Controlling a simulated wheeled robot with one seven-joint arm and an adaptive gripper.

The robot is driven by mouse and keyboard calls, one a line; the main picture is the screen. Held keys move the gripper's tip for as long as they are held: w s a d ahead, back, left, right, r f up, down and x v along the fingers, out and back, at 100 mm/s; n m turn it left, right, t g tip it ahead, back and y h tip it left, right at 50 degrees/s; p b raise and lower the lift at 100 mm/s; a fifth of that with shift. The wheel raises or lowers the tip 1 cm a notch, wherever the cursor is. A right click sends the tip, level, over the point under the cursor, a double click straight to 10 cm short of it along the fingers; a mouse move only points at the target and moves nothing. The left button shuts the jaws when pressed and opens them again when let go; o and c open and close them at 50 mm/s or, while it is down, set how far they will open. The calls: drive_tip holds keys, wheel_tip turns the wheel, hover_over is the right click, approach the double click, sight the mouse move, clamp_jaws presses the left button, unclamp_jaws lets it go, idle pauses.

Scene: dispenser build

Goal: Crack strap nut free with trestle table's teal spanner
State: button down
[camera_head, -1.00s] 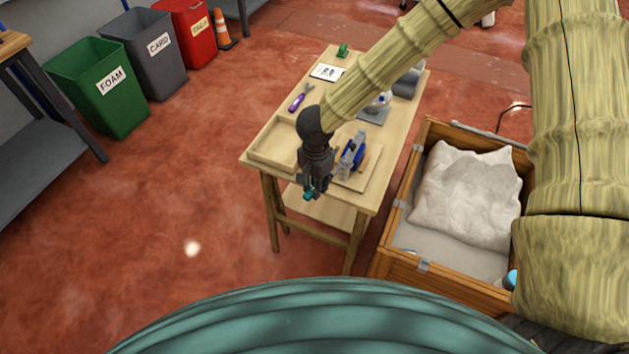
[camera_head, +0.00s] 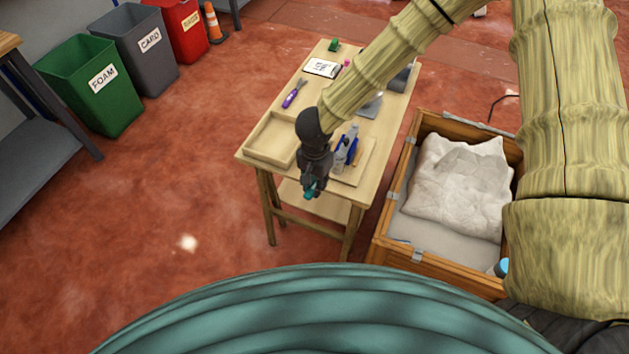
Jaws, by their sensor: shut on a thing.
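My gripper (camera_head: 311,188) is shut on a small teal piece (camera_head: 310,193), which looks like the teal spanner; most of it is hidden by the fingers. The gripper points down near the front edge of the trestle table (camera_head: 392,122), beside a shallow wooden tray (camera_head: 263,157). The wooden crate (camera_head: 447,272) stands to the right of the table, with grey metal fittings (camera_head: 401,252) on its rim. A strap nut cannot be made out at this size.
On the table are a blue-and-grey tool (camera_head: 347,146) on a board, a purple-handled tool (camera_head: 291,97) and a white card (camera_head: 322,67). A white bag (camera_head: 462,185) lies in the crate. Green, grey and red bins stand at upper left. Floor left of the table is clear.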

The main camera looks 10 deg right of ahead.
drive_tip(key=shift+s+d+n+p, duration=0.85)
drive_tip(key=shift+n+p, duration=0.25)
drive_tip(key=shift+p, duration=0.65)
drive_tip(key=shift+s+d+n+p, duration=0.3)
drive_tip(key=shift+d+n+p, duration=0.3)
drive_tip(key=shift+p, duration=0.35)
drive_tip(key=shift+s+d+n+p, duration=0.25)
drive_tip(key=shift+d+n+p, duration=0.35)
drive_tip(key=shift+p, duration=0.3)
drive_tip(key=shift+s+d+n+p, duration=0.2)
drive_tip(key=shift+d+n+p, duration=0.45)
drive_tip(key=shift+p, duration=0.35)
drive_tip(key=shift+s+d+n+p, duration=0.1)
drive_tip(key=shift+d+n+p, duration=0.25)
drive_tip(key=shift+d+p, duration=0.1)
drive_tip(key=shift+d+n+p, duration=0.4)
drive_tip(key=shift+d+p, duration=0.05)
drive_tip(key=shift+p, duration=0.15)
drive_tip(key=shift+s+d+n+p, duration=0.1)
drive_tip(key=shift+d+n+p, duration=0.2)
drive_tip(key=shift+d+p, duration=0.1)
drive_tip(key=shift+a, duration=0.15)
drive_tip(key=shift+r, duration=0.1)
